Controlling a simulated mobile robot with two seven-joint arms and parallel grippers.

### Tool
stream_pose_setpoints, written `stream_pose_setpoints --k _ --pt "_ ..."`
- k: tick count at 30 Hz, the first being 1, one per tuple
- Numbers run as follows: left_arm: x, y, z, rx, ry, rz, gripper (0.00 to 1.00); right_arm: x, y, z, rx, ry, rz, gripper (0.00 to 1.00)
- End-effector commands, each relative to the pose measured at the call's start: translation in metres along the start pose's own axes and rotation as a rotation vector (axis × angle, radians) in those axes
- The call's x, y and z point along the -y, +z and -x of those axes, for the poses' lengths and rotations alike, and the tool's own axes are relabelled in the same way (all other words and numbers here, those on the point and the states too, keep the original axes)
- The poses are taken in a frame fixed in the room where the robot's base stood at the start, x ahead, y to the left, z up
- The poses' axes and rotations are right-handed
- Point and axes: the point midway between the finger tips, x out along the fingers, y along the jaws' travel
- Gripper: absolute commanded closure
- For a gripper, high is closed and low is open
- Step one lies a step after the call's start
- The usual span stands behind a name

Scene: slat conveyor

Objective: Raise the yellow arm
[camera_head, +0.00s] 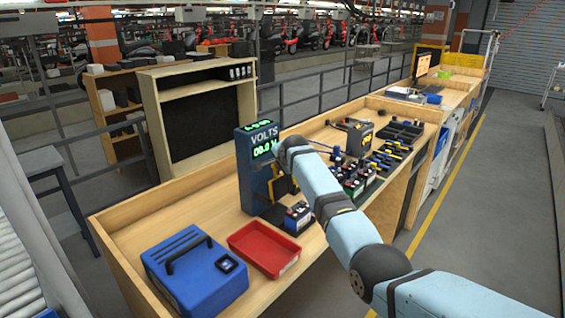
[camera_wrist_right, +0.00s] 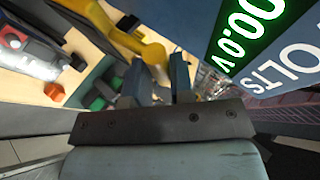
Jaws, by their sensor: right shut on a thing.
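The tester (camera_head: 254,165) is a tall dark blue post with a green "VOLTS 00.0" display, standing on the wooden bench. The yellow arm (camera_wrist_right: 125,32) shows as a bent bar in the right wrist view; its end lies between the fingers of my right gripper (camera_wrist_right: 157,68), which is shut on it. In the head view my right arm comes in from the right and its wrist hides the gripper and most of the yellow arm. A small battery (camera_head: 298,217) sits at the foot of the tester. My left gripper is not in view.
A red tray (camera_head: 264,250) and a blue case (camera_head: 194,272) lie on the bench left of and nearer than the tester. Several batteries (camera_head: 366,172) and a black divided tray (camera_head: 400,133) stand to the right. Bare wood surrounds the tester's left side.

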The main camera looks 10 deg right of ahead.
Motion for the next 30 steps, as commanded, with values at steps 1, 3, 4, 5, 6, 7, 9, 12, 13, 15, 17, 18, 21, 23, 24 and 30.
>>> stream_pose_setpoints --k 1,3,4,5,6,7,9,12,13,15,17,18,21,23,24,30 --pt "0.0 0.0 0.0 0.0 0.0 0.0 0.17 0.004 0.003 0.001 0.002 -0.011 0.002 1.0" --pt "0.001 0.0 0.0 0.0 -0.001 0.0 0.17 0.005 0.003 0.001 0.002 -0.012 0.002 0.76" --pt "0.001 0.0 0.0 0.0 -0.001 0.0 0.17 0.005 0.003 0.001 0.001 -0.012 0.003 0.71" --pt "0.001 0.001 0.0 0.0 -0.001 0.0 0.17 0.005 0.003 0.001 0.002 -0.012 0.002 0.71" --pt "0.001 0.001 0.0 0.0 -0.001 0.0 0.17 0.004 0.003 0.001 0.002 -0.011 0.002 0.71" --pt "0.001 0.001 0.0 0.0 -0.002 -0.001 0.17 0.004 0.003 0.001 0.002 -0.01 0.002 0.71" --pt "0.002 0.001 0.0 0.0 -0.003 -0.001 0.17 0.003 0.003 0.0 0.003 -0.009 0.002 0.71" --pt "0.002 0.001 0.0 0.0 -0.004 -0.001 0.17 0.003 0.004 0.0 0.004 -0.007 0.002 0.71" --pt "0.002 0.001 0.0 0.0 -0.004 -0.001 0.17 0.002 0.004 0.0 0.004 -0.007 0.002 0.71" --pt "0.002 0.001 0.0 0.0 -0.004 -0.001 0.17 0.002 0.004 0.0 0.005 -0.006 0.001 0.71" --pt "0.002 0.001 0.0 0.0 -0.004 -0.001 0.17 0.002 0.004 0.0 0.005 -0.006 0.001 0.71" --pt "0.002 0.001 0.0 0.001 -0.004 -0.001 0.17 0.001 0.005 0.001 0.005 -0.005 0.001 0.71" --pt "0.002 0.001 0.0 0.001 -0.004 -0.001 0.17 0.001 0.005 0.006 0.006 -0.006 0.001 0.71" --pt "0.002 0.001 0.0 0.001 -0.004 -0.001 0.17 0.001 0.005 0.012 0.005 -0.007 0.001 0.71" --pt "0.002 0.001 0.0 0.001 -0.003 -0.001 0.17 0.002 0.005 0.018 0.005 -0.008 0.0 0.71" --pt "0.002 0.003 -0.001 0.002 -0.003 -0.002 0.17 0.003 0.004 0.053 0.003 -0.015 0.001 0.71"
